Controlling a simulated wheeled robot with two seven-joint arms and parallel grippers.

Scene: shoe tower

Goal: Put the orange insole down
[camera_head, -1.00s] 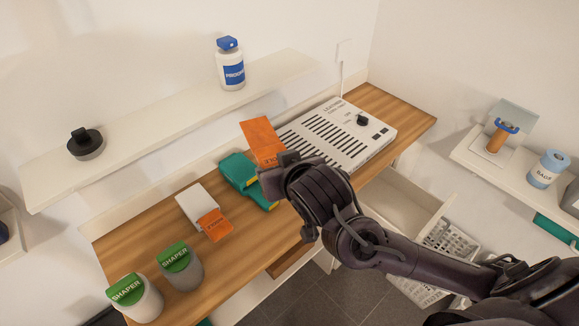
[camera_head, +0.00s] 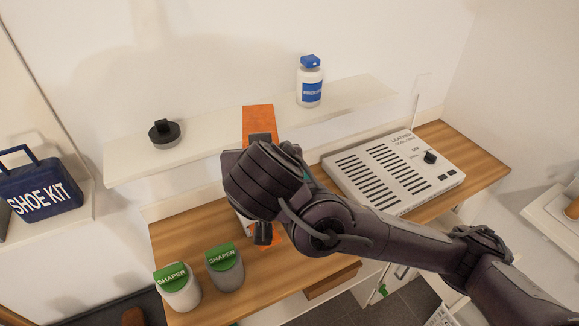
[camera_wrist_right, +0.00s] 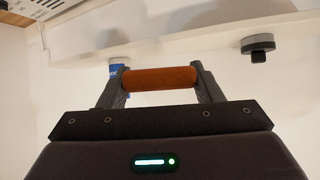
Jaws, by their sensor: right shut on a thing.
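The orange insole (camera_head: 258,119) is upright in the head view, above the worktop and in front of the wall shelf. My right gripper (camera_head: 262,141) is shut on its lower part. In the right wrist view the orange insole (camera_wrist_right: 160,78) spans between the two fingers of the right gripper (camera_wrist_right: 160,82). My arm hides much of the worktop beneath, including most of a white piece with an orange end (camera_head: 280,241). My left gripper is not in view.
Two green-lidded shaper jars (camera_head: 177,289) stand at the worktop's front left. A slatted leather device (camera_head: 392,172) sits on the right. The wall shelf (camera_head: 225,131) holds a black knob-like piece (camera_head: 164,132) and a white bottle (camera_head: 310,83). A blue shoe kit (camera_head: 42,190) stands far left.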

